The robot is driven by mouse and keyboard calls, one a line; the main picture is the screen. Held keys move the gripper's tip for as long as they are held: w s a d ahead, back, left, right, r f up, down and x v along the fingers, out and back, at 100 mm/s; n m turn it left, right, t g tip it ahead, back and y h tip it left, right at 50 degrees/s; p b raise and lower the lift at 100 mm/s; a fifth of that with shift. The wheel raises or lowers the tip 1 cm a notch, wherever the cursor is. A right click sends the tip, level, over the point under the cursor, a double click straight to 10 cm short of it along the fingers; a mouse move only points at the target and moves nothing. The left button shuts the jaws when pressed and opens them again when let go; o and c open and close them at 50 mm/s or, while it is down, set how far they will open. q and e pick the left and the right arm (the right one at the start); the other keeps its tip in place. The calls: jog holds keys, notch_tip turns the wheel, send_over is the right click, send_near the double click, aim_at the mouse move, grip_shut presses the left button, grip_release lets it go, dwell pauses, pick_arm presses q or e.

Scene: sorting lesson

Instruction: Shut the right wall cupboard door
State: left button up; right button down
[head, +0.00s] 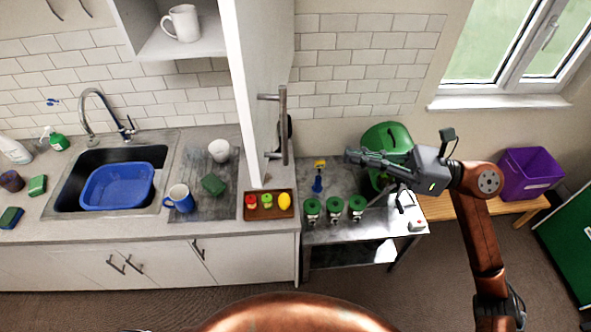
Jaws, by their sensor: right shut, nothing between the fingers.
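The right wall cupboard (160,45) is open, with a white mug (182,22) on its shelf. Its white door (258,60) stands swung out toward me, its edge running down the picture in front of the tiles. The door's grey bar handle (283,125) is on the door's right-hand face. My right gripper (350,156) is shut and empty, to the right of the handle and apart from it in the picture. It shows above the metal side table, pointing left. My left gripper is not in view.
Below the door is a brown tray (249,213) with small food-like items. The metal table (345,180) holds several green-topped jars (335,207) and a green bin (385,140). A blue mug (181,198) and sink (68,185) are left. A purple crate (528,172) stands right.

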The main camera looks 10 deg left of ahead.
aim_at(267, 163)
jog(key=s+a+p, duration=0.1)
jog(key=a+p, duration=0.1)
jog(key=a, duration=0.2)
jog(key=s+a+n+p, duration=0.1)
jog(key=s+a+p, duration=0.1)
jog(key=a, duration=0.3)
jog(key=s+a+n+h+p, duration=0.1)
jog(key=a+p, duration=0.1)
jog(key=a, duration=0.2)
jog(key=shift+s+a+r+g, duration=0.15)
jog(key=shift+s+a+g, duration=0.15)
jog(key=shift+s, duration=0.05)
jog(key=shift+a, duration=0.3)
